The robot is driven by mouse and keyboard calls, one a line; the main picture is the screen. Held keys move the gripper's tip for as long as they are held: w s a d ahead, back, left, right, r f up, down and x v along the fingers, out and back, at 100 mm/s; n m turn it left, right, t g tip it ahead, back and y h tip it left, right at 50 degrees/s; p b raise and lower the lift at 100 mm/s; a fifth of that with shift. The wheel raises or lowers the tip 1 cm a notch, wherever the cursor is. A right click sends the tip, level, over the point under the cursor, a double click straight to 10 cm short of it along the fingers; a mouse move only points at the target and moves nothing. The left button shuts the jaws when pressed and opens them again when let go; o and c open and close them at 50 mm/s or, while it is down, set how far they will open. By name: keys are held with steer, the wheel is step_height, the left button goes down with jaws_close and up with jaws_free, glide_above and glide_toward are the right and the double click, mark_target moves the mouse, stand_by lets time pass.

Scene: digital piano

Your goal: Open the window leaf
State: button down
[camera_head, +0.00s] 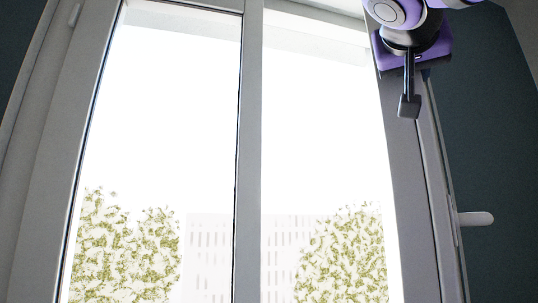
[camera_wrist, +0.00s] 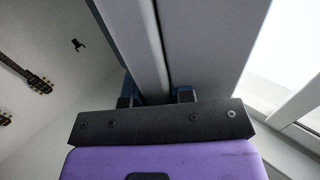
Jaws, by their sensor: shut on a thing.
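The window leaf (camera_head: 408,190) has a grey frame around bright glass and fills the right half of the head view. Its handle (camera_head: 475,218) sticks out level from the right edge, well below my gripper. My gripper (camera_head: 410,104) is at the upper part of the leaf's right stile, with one finger showing in front of it. In the wrist view, my gripper (camera_wrist: 156,97) has its two fingertips on either side of the long grey stile (camera_wrist: 205,45) and is shut on it. The fingertips' contact faces are hidden behind the dark gripper bar.
A second glazed pane (camera_head: 165,120) stands left of the central upright (camera_head: 249,150). Dark wall (camera_head: 495,130) lies to the right. In the wrist view, a guitar (camera_wrist: 28,75) hangs on the pale wall at left, away from my gripper.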

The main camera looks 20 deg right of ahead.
steer(key=shift+n+t+y, duration=0.6)
steer(key=shift+y, duration=0.1)
steer(key=s+d, duration=0.3)
steer(key=shift+s+d, duration=0.35)
steer(key=shift+d, duration=0.05)
steer(key=c, duration=1)
jaws_free()
steer(key=v, duration=1.1)
